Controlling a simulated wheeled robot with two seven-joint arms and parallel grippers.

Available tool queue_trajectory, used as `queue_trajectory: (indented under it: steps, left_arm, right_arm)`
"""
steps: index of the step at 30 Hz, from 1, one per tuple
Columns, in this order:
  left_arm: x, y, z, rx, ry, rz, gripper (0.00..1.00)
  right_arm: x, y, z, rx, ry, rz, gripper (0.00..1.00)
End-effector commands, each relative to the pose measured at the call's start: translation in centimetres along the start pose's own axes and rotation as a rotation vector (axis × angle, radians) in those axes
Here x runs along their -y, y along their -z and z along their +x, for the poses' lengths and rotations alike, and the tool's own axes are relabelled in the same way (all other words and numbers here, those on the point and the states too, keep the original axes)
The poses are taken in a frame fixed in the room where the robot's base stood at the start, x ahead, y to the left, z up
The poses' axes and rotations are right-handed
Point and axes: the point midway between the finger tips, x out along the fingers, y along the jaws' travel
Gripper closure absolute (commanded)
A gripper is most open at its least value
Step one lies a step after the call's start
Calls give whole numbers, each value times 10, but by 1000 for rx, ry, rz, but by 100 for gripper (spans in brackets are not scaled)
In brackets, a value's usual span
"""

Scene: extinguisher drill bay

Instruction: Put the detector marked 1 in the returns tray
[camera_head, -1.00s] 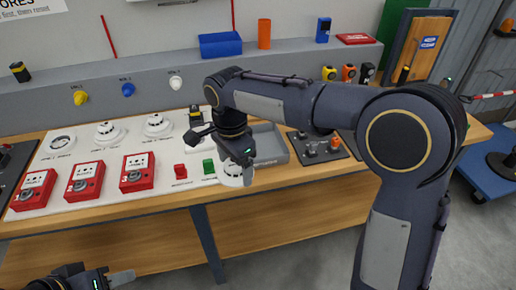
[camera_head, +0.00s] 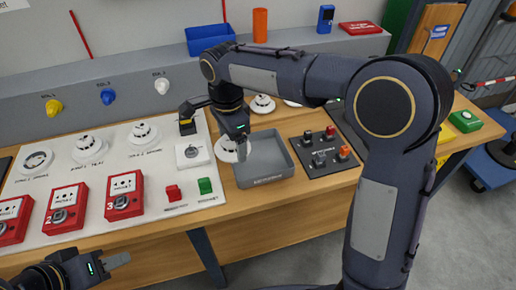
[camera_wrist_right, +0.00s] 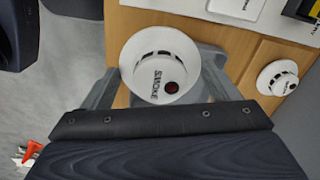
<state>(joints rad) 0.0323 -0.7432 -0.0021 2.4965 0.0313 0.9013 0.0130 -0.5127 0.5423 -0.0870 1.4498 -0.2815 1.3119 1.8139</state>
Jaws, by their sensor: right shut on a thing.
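My right gripper (camera_head: 240,148) is shut on a white round detector (camera_head: 228,153), held at the left rear of the grey returns tray (camera_head: 262,184). I cannot tell how high it is above the bench. In the right wrist view the held detector (camera_wrist_right: 160,66) sits between the fingers and reads SMOKE beside a dark red dot; no number is readable. The leftmost round base (camera_head: 37,160) on the white board looks open and dark-ringed, while the other two carry white detectors (camera_head: 90,145) (camera_head: 144,134). My left gripper (camera_head: 112,265) is at lower left; its opening is unclear.
Another white detector (camera_head: 263,104) lies behind, also in the wrist view (camera_wrist_right: 277,77). A blue bin (camera_head: 210,36) is on the ledge.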

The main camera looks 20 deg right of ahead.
Motion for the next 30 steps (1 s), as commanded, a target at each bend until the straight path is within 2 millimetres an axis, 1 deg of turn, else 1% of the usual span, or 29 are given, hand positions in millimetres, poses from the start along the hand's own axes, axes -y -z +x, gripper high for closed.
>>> queue_trajectory:
  steps: [1, 5, 6, 9, 12, 17, 20, 21, 24, 27, 30]
  left_arm:
    - [-2, 2, -4, 0, 0, 0, 64]
    - [-4, 4, -8, 0, 0, 0, 64]
    - [-4, 4, -8, 0, 0, 0, 64]
    - [-5, 5, -10, 0, 0, 0, 64]
    - [-5, 6, -12, 0, 0, 0, 64]
    - [-6, 6, -12, 0, 0, 0, 64]
    - [-7, 7, -14, 0, 0, 0, 64]
    - [-7, 7, -14, 0, 0, 0, 64]
    - [-7, 8, -15, 0, 0, 0, 64]
    - [-7, 8, -15, 0, 0, 0, 64]
    - [-7, 8, -15, 0, 0, 0, 64]
  right_arm:
    - [2, 14, 4, 0, -4, 7, 43]
    - [8, 45, 19, 1, -4, 6, 43]
    - [8, 50, 30, 1, -8, 3, 43]
    - [11, 65, 48, 0, -6, 2, 43]
    - [13, 74, 60, 1, -4, 1, 43]
    - [15, 82, 70, 1, -2, -1, 43]
    - [16, 90, 79, 1, -3, 0, 43]
    - [16, 89, 87, 0, -5, -2, 43]
    - [16, 88, 101, 0, -3, -3, 43]
    - [17, 88, 108, 1, -1, -2, 43]
    - [17, 88, 108, 1, 1, -1, 43]
